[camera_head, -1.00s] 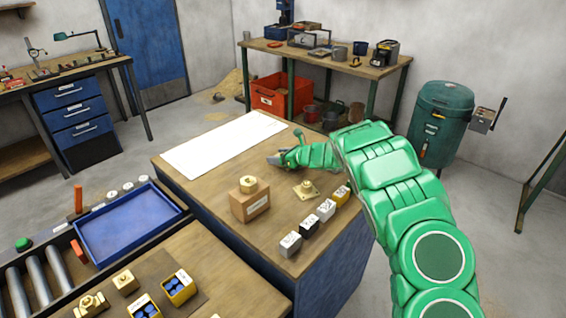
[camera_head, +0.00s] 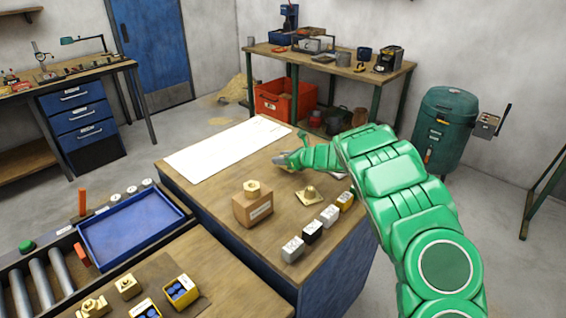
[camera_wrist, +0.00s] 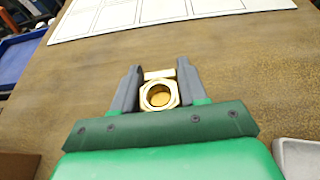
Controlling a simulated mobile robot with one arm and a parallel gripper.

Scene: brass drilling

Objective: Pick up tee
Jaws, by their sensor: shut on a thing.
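The brass tee (camera_wrist: 159,96) sits between the two grey fingers of my gripper (camera_wrist: 158,70) in the wrist view, its round open bore facing the camera. Both fingers are against its sides, so my gripper is shut on it. In the head view my gripper (camera_head: 284,160) is over the wooden bench top, near the white sheet's right edge. The tee cannot be made out there. How far it is from the bench top is hard to tell.
A white sheet (camera_head: 225,148) lies on the bench's far side. A brown block (camera_head: 252,210) with a brass nut, a brass flanged part (camera_head: 309,196) and several small labelled boxes (camera_head: 312,232) stand nearer. A blue tray (camera_head: 130,225) is at left. A grey tray (camera_wrist: 298,158) shows near my wrist.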

